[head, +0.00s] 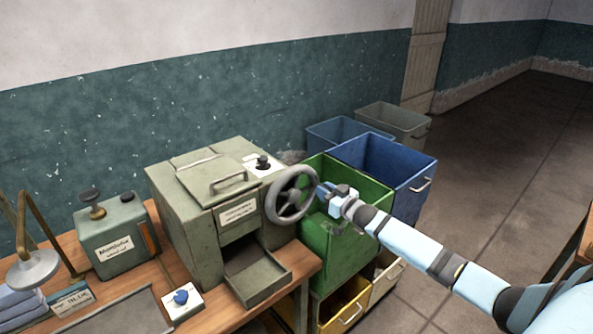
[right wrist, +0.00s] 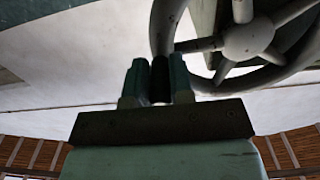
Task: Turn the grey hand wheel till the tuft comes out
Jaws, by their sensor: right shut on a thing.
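The grey hand wheel (head: 292,193) is on the right side of a grey-green machine (head: 195,221). Its hub and spokes also show in the right wrist view (right wrist: 246,41). My right gripper (head: 323,191) is at the wheel's right edge. In the right wrist view its fingers (right wrist: 158,78) are shut on a dark piece at the wheel's rim, seemingly its handle. A grey fuzzy patch (head: 291,156) shows behind the machine, above the wheel; I cannot tell whether it is the tuft. The machine's front tray (head: 258,277) looks empty. My left gripper is out of view.
A green bin (head: 345,245) stands right beside the wheel, under my right gripper. Blue (head: 385,165) and grey (head: 395,122) bins stand behind it. On the bench are a small labelled box (head: 112,238) and a blue knob (head: 181,297).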

